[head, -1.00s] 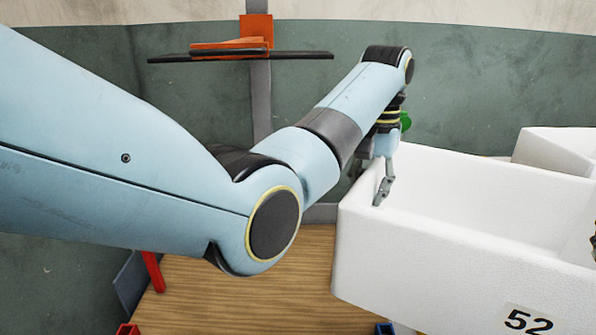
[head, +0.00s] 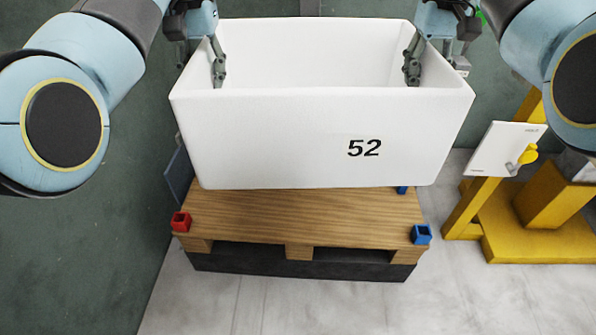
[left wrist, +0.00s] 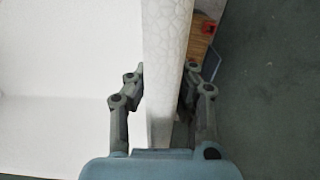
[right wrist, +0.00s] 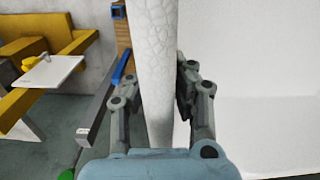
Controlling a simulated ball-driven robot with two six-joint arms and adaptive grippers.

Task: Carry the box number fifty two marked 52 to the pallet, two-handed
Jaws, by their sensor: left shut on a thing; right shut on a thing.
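The white foam box marked 52 (head: 270,140) is upright, open at the top and empty as far as I see. It is above the wooden pallet (head: 300,218) and hides its back part; I cannot tell whether it touches the boards. My left gripper (head: 203,72) is shut on the box's left wall, one finger inside. The left wrist view shows that wall (left wrist: 166,50) between the fingers (left wrist: 162,80). My right gripper (head: 428,66) is shut on the right wall, which shows between its fingers (right wrist: 156,80) in the right wrist view.
A red corner block (head: 181,221) and a blue corner block (head: 421,234) stand at the pallet's front corners. A yellow stand (head: 530,225) with a white panel (head: 503,150) is at the right. The grey floor (head: 300,310) in front is clear.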

